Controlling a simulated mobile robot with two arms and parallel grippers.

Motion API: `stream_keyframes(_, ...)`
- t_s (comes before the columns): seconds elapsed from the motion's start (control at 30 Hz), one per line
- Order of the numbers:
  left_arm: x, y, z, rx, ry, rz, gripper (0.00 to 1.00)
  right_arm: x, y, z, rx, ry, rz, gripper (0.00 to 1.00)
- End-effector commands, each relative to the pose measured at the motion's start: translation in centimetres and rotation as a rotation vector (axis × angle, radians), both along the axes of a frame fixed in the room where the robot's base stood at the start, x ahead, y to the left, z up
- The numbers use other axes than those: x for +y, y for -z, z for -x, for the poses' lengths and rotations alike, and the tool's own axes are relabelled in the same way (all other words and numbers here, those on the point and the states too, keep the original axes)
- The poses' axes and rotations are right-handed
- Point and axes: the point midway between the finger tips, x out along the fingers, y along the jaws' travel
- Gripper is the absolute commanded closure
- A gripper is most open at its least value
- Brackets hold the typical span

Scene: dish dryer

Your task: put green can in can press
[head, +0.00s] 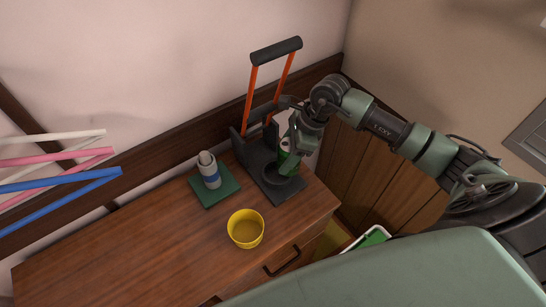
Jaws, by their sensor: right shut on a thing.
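The green can (287,160) is upright at the can press (262,172), partly hidden by my right gripper. My right gripper (294,148) comes in from the right and is shut on the can, over the black base of the press. I cannot tell whether the can touches the base. The press has two orange lever arms with a black handle (276,51) raised high at the back. My left gripper is not in view.
A yellow bowl (245,229) stands at the front of the wooden cabinet top (130,254). A grey-white object with a blue band (209,170) stands on a green mat (222,191) left of the press. Coloured rods (60,180) stick out at the left. The cabinet top's left part is clear.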

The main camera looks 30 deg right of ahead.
Motion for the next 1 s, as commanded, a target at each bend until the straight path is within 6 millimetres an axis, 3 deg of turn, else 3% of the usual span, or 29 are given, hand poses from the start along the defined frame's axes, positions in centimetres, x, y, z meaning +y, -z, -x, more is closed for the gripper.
stream_keyframes(0.3, 0.0, -1.5, 0.0, 0.000, 0.000, 0.000, 0.64, 3.3, -0.2, -1.5, 0.000, -0.001, -0.002, 0.80)
stream_keyframes(0.53, -0.1, -2.9, 0.0, -0.001, 0.000, 0.001, 0.64, 3.0, 3.2, -1.3, 0.003, 0.003, 0.000, 0.80)
stream_keyframes(0.9, -0.1, -2.5, 0.0, -0.001, 0.000, 0.001, 0.64, 3.0, 3.9, -1.3, 0.000, 0.000, 0.001, 0.80)
stream_keyframes(0.93, -0.1, -2.5, 0.0, -0.001, 0.000, 0.001, 0.64, 3.0, 3.8, -1.3, 0.000, 0.000, 0.001, 0.37)
stream_keyframes(1.0, -0.1, -2.6, 0.0, -0.001, 0.000, 0.001, 0.64, 3.0, 3.8, -1.3, 0.000, 0.000, 0.001, 0.21)
